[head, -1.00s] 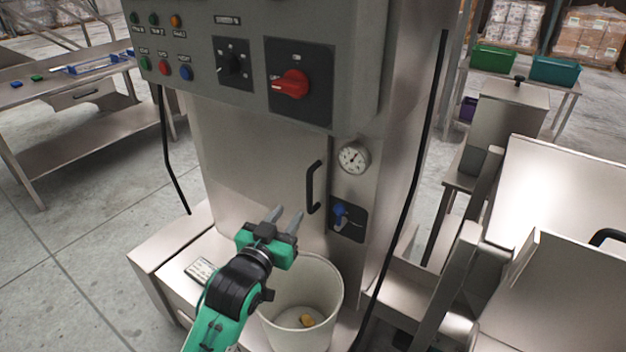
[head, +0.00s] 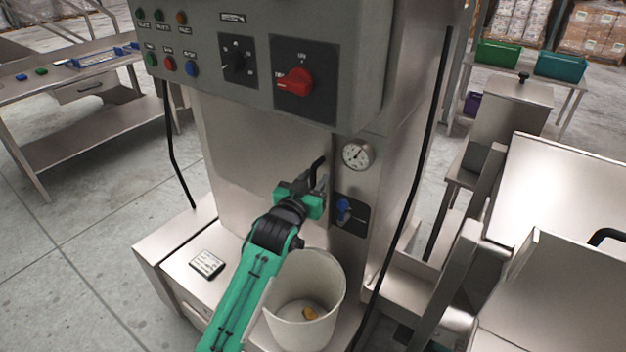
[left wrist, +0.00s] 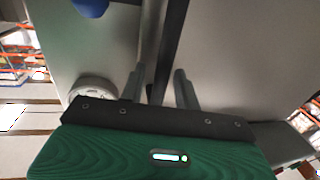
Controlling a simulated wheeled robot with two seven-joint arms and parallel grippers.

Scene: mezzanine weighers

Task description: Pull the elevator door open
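The elevator door (head: 240,150) is a plain metal panel on the front of the grey machine, and it looks shut. Its black upright bar handle (head: 319,165) is near the right edge, partly hidden by my left gripper (head: 314,182). In the left wrist view the two fingers of my left gripper (left wrist: 161,84) stand apart, with the dark handle bar (left wrist: 172,45) running between them. Gaps show between the bar and the fingers, so I do not see them closed on it. My right gripper is in neither view.
A control box (head: 270,55) with a red switch overhangs the door. A gauge (head: 357,154) and a blue valve (head: 344,211) are right of the handle. A white bucket (head: 330,290) stands below my left arm. A black cable (head: 415,160) runs down the right side.

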